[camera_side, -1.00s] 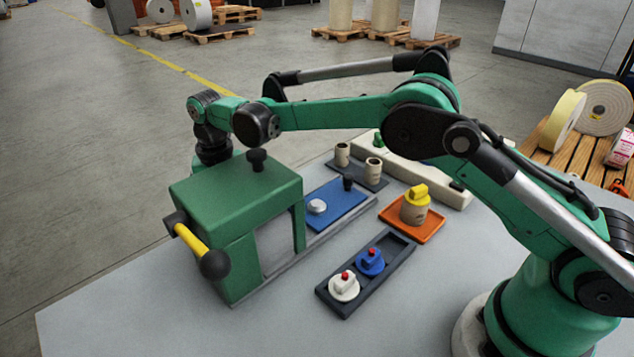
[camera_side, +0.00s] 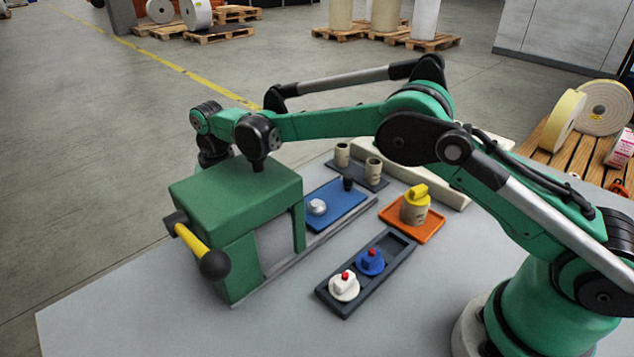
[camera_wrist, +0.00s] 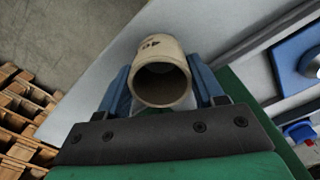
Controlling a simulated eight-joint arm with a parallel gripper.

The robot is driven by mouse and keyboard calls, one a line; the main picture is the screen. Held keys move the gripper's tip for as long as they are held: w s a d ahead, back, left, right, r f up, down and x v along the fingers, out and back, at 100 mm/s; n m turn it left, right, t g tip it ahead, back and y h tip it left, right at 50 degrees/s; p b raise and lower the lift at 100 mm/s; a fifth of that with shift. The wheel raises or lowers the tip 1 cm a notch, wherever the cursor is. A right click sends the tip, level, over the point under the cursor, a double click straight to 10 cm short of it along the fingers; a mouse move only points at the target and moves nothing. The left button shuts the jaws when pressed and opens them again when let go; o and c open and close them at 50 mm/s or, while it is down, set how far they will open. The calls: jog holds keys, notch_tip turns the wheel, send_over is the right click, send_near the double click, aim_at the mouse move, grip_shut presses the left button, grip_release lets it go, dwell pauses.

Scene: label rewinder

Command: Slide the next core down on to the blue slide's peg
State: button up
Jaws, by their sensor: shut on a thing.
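In the wrist view my gripper (camera_wrist: 162,88) is shut on a beige cardboard core (camera_wrist: 163,58), its open end facing the camera, a blue finger on each side. In the side view the green housing hides the gripper and held core; only my wrist shows behind it. The blue slide (camera_side: 339,202) lies on a rail right of the housing. It carries a silver disc (camera_side: 317,207) and a short black peg (camera_side: 348,184), with no core on the peg. The slide also shows at the right of the wrist view (camera_wrist: 292,52), away from the held core.
Two more cores (camera_side: 373,171) stand on a dark rack behind the slide. An orange tray (camera_side: 432,232) holds a core with a yellow top. A dark tray (camera_side: 386,272) holds white and blue parts with red knobs. The green housing (camera_side: 235,190) has a yellow-handled lever (camera_side: 190,240).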

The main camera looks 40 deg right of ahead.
aim_at(317, 203)
notch_tip(317, 203, up, 6)
jog(key=shift+r, duration=0.25)
dwell(0.5)
dwell(0.4)
jog(key=s+d+r+m, duration=0.2)
jog(key=d+m, duration=0.2)
jog(key=m, duration=0.4)
jog(key=s+d+r+m, duration=0.2)
jog(key=d+r+m, duration=0.1)
jog(key=m, duration=0.5)
jog(key=shift+s+d+r, duration=0.25)
jog(key=shift+d+r, duration=0.05)
jog(key=shift+d, duration=0.5)
jog(key=s+d+r+m, duration=0.2)
jog(key=s+m, duration=0.4)
jog(key=m, duration=0.5)
jog(key=shift+d+r, duration=0.4)
jog(key=shift+r, duration=0.2)
jog(key=shift+w+d+f+n, duration=0.2)
jog(key=shift+f+n, duration=2.05)
jog(key=shift+n, duration=1.25)
jog(key=shift+w+d+f+n, duration=0.15)
jog(key=shift+f+n, duration=2.1)
jog(key=shift+n, duration=1.25)
jog(key=shift+w+d+f+n, duration=0.1)
jog(key=shift+d+f+n, duration=0.1)
jog(key=shift+f+n, duration=2.7)
